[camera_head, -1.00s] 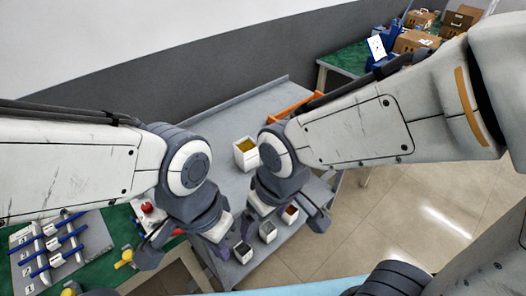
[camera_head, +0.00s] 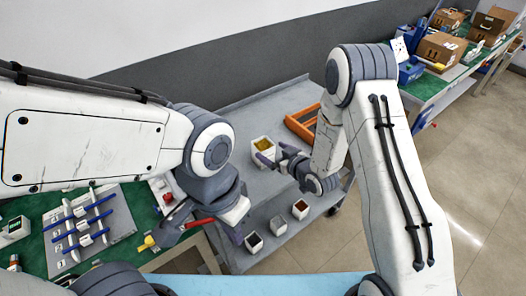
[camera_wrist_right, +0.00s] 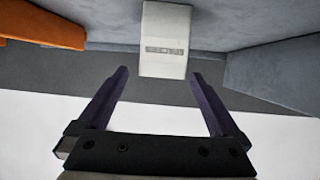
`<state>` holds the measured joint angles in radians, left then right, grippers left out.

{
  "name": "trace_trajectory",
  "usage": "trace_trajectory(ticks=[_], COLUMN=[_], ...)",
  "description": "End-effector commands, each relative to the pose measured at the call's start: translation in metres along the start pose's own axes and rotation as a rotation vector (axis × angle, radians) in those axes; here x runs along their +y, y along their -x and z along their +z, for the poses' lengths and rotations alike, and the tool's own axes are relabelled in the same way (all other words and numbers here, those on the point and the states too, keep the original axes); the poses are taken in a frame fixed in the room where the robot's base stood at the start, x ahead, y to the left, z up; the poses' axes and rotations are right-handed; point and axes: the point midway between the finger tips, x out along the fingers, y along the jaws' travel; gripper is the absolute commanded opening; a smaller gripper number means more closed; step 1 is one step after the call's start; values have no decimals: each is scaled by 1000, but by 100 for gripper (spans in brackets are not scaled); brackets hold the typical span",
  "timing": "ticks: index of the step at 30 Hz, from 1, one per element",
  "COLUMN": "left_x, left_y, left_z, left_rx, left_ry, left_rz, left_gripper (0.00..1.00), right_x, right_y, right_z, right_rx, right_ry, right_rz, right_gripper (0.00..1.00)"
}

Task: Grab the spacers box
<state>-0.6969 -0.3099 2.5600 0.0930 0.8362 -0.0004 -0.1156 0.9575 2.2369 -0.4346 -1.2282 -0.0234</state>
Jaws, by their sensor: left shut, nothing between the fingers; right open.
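A white box with yellow contents (camera_head: 262,151) stands upright on the grey cart (camera_head: 235,122). In the right wrist view a white box (camera_wrist_right: 165,42) with a dark label appears ahead of the fingertips; the label is too small to read surely. My right gripper (camera_head: 274,160) is open and empty, close to the box on its near side. In the right wrist view its two fingers (camera_wrist_right: 160,75) point at the box, which is not clearly between them.
Smaller bins stand along the cart's near edge (camera_head: 278,225). An orange frame (camera_head: 303,122) lies right of the box. A green table with a blue-rod rack (camera_head: 85,225) is at the left. Cardboard boxes (camera_head: 440,47) stand on a far-right table.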

Motion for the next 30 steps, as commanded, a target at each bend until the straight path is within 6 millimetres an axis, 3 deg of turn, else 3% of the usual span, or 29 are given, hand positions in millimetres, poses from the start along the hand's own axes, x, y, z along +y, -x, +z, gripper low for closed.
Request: trace_trajectory(ticks=[3,11,21,30], left_x=[0,1,2,2], left_y=[6,12,27,27], left_z=[0,-1,-2,-1], left_rx=[0,0,0,0], left_ry=[0,0,0,0], left_rz=[0,0,0,0], left_gripper=[0,0,0,0], right_x=[-1,-1,-3,-3], right_y=[-20,-41,-84,-89], right_z=[-2,-1,2,3], right_rx=[1,-1,-2,-3], right_ry=[2,0,0,0], right_rz=[-2,0,1,1], right_gripper=[100,100,100,100])
